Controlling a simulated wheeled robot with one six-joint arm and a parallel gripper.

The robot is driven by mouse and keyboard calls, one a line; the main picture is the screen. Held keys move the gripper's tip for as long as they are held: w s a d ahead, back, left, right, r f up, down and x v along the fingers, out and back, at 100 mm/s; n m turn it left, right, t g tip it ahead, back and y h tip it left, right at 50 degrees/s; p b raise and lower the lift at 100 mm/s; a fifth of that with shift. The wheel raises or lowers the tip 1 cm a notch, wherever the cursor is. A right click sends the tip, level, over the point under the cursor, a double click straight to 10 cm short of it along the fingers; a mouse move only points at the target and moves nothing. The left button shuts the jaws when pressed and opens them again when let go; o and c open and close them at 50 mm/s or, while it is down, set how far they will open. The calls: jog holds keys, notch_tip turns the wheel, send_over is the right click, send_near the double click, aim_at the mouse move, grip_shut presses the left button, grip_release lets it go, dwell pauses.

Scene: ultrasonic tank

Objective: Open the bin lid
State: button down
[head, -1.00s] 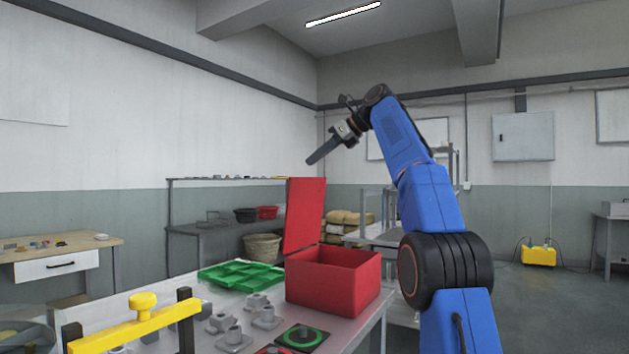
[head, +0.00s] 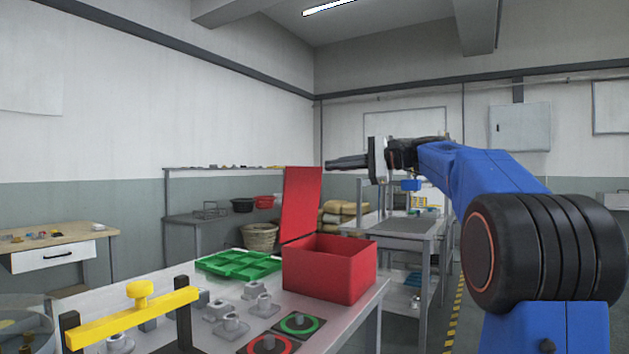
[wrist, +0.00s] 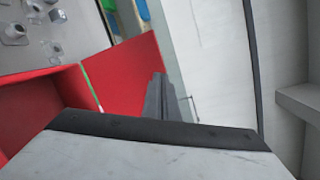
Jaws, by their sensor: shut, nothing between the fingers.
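The red bin (head: 330,272) stands on the near table, right of the green tray. Its red lid (head: 301,205) stands up, hinged at the bin's left side and leaning slightly back, so the bin is open. My gripper (head: 330,163) is raised to the right of the lid's top edge, fingers pointing left, shut and empty. In the wrist view, the shut fingers (wrist: 159,98) show in front of the lid (wrist: 125,72), with the open bin (wrist: 40,105) at the left. I cannot tell whether the fingertips touch the lid.
A green divided tray (head: 238,264), several grey metal parts (head: 229,324) and a yellow bar on black posts (head: 132,320) share the table. Green (head: 299,324) and red (head: 268,345) ringed pads lie near the front edge. The air above the bin is clear.

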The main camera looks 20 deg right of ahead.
aim_at(305, 175)
jog(key=s+d+f+n+t, duration=0.3)
jog(key=s+d+f+t, duration=0.1)
jog(key=s+f, duration=0.15)
jog(key=x, duration=1.4)
jog(key=shift+w+d+f, duration=0.2)
jog(key=shift+d+f, duration=0.05)
jog(key=shift+h, duration=0.3)
jog(key=shift+w+a+r, duration=0.2)
jog(key=shift+w+a, duration=0.2)
jog(key=shift+g+h, duration=0.3)
jog(key=shift+g, duration=0.1)
jog(key=x, duration=0.5)
jog(key=shift+r, duration=0.3)
jog(key=shift+d, duration=0.1)
